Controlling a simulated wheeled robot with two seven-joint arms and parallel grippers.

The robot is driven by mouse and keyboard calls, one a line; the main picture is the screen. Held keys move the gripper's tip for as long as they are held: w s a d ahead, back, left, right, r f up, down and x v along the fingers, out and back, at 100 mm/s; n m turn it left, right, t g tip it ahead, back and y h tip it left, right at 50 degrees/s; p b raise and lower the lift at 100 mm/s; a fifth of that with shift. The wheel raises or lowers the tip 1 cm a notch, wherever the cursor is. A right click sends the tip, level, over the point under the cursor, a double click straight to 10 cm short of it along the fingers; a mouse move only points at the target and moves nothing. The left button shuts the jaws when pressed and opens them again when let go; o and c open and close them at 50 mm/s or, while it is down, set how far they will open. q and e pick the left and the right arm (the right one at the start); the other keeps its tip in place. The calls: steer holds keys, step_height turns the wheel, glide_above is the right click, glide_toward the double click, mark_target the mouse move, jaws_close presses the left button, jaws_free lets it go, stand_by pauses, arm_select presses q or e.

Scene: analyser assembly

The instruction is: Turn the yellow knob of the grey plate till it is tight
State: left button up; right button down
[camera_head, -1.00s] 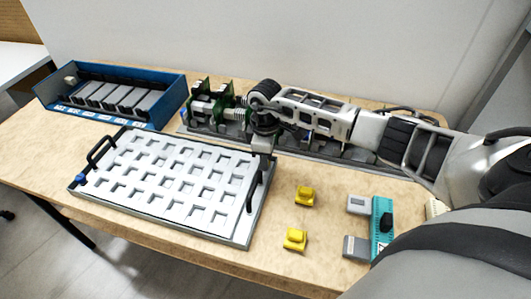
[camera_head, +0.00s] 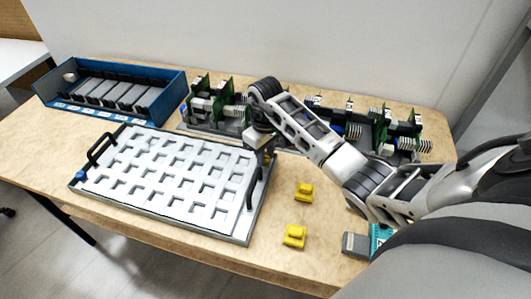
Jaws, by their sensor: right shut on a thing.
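The grey plate (camera_head: 232,236) lies on the table as a shallow tray with a pale grid of square pockets, a black handle at each end and a blue part at its left end. My right gripper (camera_head: 266,150) is at the far right corner of this plate, pointing down. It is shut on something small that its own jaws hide. My left gripper is out of view.
Green circuit boards stand on a base (camera_head: 205,131) behind the plate. A blue rack (camera_head: 160,110) stands at the back left. Yellow blocks (camera_head: 304,191) and (camera_head: 294,236) lie to the right of the plate. A teal part (camera_head: 380,238) is partly hidden by my arm.

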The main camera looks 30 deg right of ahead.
steer(key=shift+w+d+r, duration=0.1)
steer(key=shift+w+r, duration=0.15)
steer(key=shift+r, duration=0.1)
steer(key=c, duration=1.5)
jaws_free()
steer(key=o, duration=0.3)
steer(key=shift+s, duration=0.1)
steer(key=shift+f, duration=0.1)
